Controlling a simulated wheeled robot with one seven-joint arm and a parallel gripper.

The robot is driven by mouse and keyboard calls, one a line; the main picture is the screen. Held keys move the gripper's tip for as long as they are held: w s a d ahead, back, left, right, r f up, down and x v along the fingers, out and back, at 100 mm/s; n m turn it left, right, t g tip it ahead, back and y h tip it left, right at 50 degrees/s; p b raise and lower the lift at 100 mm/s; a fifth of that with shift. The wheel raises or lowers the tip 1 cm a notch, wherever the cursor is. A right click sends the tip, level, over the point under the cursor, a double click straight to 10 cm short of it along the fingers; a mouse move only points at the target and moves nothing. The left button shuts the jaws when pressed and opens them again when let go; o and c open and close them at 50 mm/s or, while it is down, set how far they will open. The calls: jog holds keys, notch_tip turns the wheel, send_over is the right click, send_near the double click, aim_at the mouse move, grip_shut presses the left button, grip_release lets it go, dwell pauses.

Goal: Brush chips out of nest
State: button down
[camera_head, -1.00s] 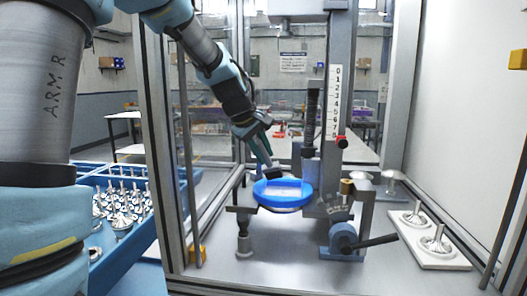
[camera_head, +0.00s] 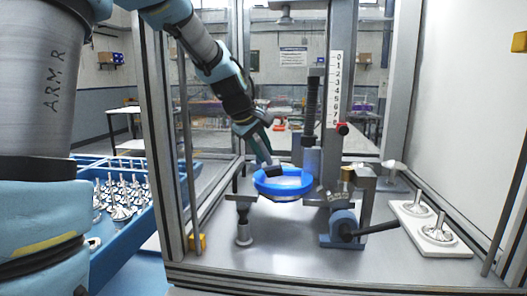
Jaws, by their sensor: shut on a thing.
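The nest (camera_head: 297,188) is a bright blue round dish on a fixture inside the metal-framed enclosure, near the middle of the head view. My gripper (camera_head: 266,158) comes down from the upper left with its greenish fingers over the nest's left rim. It is shut on a small dark block, which looks like the brush (camera_head: 273,173). The brush is at the left inside of the dish, and I cannot tell whether its lower end touches the floor. Chips are too small to make out.
A vertical post with a number scale (camera_head: 335,100) stands close behind the nest. A blue clamp with a dark lever (camera_head: 343,228) is at front right. A white board (camera_head: 432,236) holds metal parts on the right. A blue tray (camera_head: 128,233) of metal parts lies left, outside the frame.

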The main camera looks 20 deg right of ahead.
jog(key=shift+f, duration=0.35)
